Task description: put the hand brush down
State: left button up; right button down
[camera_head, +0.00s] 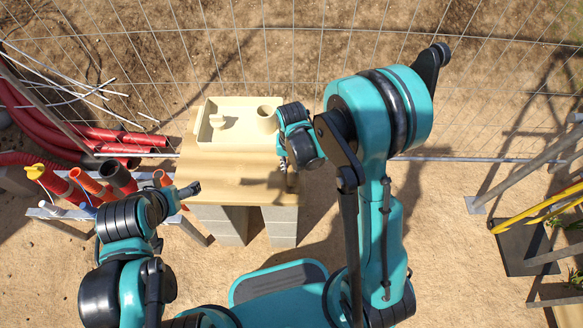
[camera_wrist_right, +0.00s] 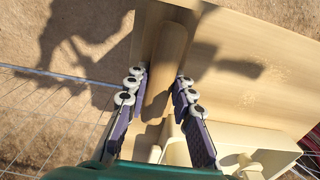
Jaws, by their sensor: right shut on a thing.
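The hand brush (camera_wrist_right: 168,62) is tan and long, and its near part lies between the two fingers of my right gripper (camera_wrist_right: 158,88) in the right wrist view. My right gripper is shut on it, over the right part of the wooden table. In the head view a small part of the brush (camera_head: 292,182) shows below my right gripper (camera_head: 284,163) near the table's right edge. I cannot tell whether the brush touches the tabletop. My left gripper (camera_head: 189,190) is at the table's left front corner, with nothing visible in it; its finger gap is too small to judge.
The wooden table (camera_head: 225,178) stands on grey blocks (camera_head: 283,222). A cream tray (camera_head: 207,139) and a round cream container (camera_head: 267,112) occupy its back. The front middle is bare. A wire fence runs behind; red pipes (camera_head: 100,148) lie to the left.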

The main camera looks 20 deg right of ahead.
jog(key=shift+r, duration=0.1)
jog(key=c, duration=1.3)
grip_release()
jog(key=shift+r, duration=0.1)
notch_tip(320, 180, up, 12)
jog(key=f+p, duration=0.1)
jog(key=p, duration=0.4)
jog(key=s+d+r+n+t, duration=0.1)
jog(key=s+d+r+t, duration=0.1)
jog(key=s+r, duration=0.3)
jog(key=s+d+r+n+t, duration=0.2)
jog(key=s+r+t, duration=0.3)
jog(key=r, duration=0.3)
jog(key=shift+s+d+r, duration=0.2)
jog(key=shift+d+r, duration=0.05)
jog(key=shift+d, duration=0.1)
